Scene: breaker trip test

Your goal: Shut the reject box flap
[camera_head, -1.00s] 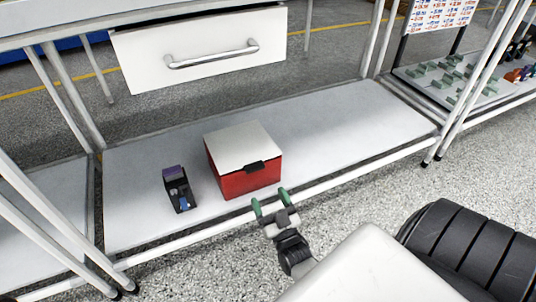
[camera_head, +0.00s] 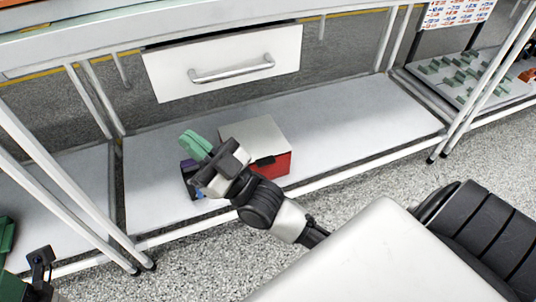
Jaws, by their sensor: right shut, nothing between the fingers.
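The reject box is a red box (camera_head: 283,165) with a white flap (camera_head: 262,132) on top and a dark catch at its front edge. It stands on the low shelf, and the flap looks flat and down on the box. My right gripper (camera_head: 194,144), with green fingers, is shut and empty. In the picture it lies left of the box, and its wrist covers the box's left front. Green and dark parts at the lower left edge look like my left gripper (camera_head: 8,234); its fingers are cut off, so their state is unclear.
A white drawer (camera_head: 225,65) with a metal handle hangs above the shelf (camera_head: 370,110). White table legs frame the shelf. The shelf's right part is clear.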

